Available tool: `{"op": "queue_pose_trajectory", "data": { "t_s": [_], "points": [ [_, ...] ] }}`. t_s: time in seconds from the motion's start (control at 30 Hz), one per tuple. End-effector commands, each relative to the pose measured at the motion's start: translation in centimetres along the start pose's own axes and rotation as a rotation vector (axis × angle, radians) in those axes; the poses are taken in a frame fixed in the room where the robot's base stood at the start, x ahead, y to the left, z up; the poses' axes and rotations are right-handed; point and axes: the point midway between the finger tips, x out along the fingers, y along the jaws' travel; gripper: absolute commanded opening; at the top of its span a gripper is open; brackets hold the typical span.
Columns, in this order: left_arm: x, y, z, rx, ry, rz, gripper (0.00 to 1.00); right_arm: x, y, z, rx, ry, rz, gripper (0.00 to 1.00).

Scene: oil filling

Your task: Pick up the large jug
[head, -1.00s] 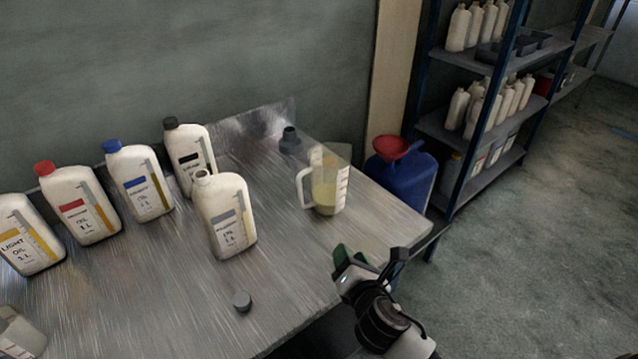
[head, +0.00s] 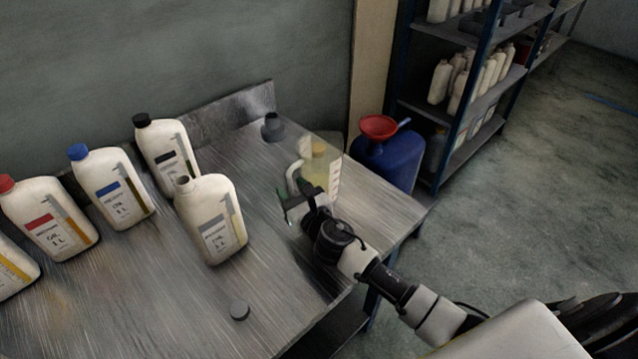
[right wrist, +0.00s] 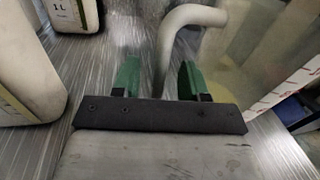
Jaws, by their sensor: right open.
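The large jug (head: 333,178) is a clear measuring jug with yellowish liquid and red-and-white marks, upright near the table's right edge. Its white handle (head: 293,176) faces left. My right gripper (head: 297,204) is just in front of the jug, hiding its lower part. In the right wrist view the green fingers (right wrist: 159,80) are open, with the jug's handle (right wrist: 165,50) showing between them and the jug body (right wrist: 262,65) to the right. I cannot tell whether either finger touches the handle. My left gripper is not in view.
An uncapped oil bottle (head: 212,225) stands left of my right gripper. Several capped bottles stand further left. A blue drum (head: 392,165) with a red funnel (head: 380,126) is beyond the table.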

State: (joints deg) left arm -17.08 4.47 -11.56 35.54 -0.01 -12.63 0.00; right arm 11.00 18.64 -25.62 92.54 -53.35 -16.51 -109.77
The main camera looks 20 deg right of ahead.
Motion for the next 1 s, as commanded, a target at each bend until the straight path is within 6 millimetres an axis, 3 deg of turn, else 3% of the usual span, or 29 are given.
{"op": "queue_pose_trajectory", "data": {
  "t_s": [0.2,0.43,0.73,1.0],
  "points": [
    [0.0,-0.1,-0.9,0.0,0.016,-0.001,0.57,2.4,-0.1,0.1,0.001,0.0,0.0,0.43],
    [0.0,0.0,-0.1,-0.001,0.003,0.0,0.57,2.5,-0.1,0.0,0.0,0.0,0.001,0.43],
    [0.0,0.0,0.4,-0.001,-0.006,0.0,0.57,2.5,-0.1,0.0,0.0,0.0,0.0,0.0],
    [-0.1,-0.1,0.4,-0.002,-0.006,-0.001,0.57,2.5,-0.1,0.1,-0.001,-0.002,0.0,0.0]
  ]
}}
